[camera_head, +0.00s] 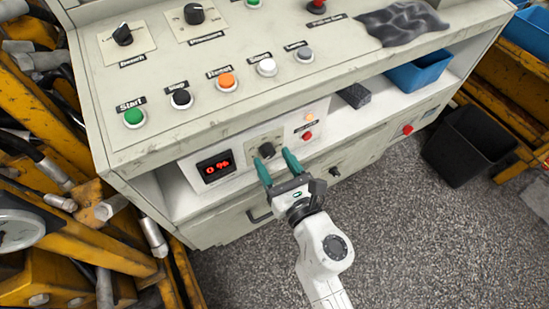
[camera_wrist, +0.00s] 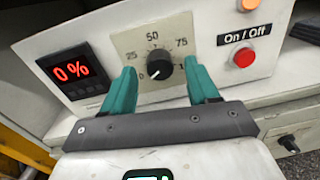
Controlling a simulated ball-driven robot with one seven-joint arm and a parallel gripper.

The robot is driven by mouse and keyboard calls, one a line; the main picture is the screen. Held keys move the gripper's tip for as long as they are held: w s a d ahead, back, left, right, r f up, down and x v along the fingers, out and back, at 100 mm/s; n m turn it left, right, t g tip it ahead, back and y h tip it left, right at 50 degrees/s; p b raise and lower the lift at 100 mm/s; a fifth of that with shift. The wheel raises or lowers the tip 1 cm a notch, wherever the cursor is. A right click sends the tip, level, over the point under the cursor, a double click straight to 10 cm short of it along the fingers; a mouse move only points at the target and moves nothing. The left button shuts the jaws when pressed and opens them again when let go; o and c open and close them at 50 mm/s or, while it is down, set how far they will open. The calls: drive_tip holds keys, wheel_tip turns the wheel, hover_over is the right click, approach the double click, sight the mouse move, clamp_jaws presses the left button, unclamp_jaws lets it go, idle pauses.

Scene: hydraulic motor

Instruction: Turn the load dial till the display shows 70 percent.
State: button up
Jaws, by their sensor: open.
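The load dial is a black knob (camera_wrist: 159,68) on a beige scale plate (camera_wrist: 150,42) marked 25, 50 and 75; its white pointer line aims to the lower left, towards 0. It also shows in the head view (camera_head: 267,150). The display (camera_wrist: 73,71) left of it reads 0% in red; in the head view it (camera_head: 216,166) reads the same. My gripper (camera_head: 276,160) is open, with its green fingers on either side of the knob. In the wrist view my gripper (camera_wrist: 162,80) shows a gap between each finger and the knob. The lower right of the scale is hidden by a finger.
Right of the dial are a red On/Off button (camera_wrist: 243,57) and an orange light (camera_head: 308,116). The console top (camera_head: 200,75) overhangs the shelf above the dial panel. A dark block (camera_head: 355,95) and a blue bin (camera_head: 420,70) are on the shelf. Yellow machinery stands at left.

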drive_tip(key=shift+w+a, duration=0.2)
drive_tip(key=shift+w, duration=0.1)
drive_tip(key=shift+c, duration=0.2)
drive_tip(key=c, duration=1)
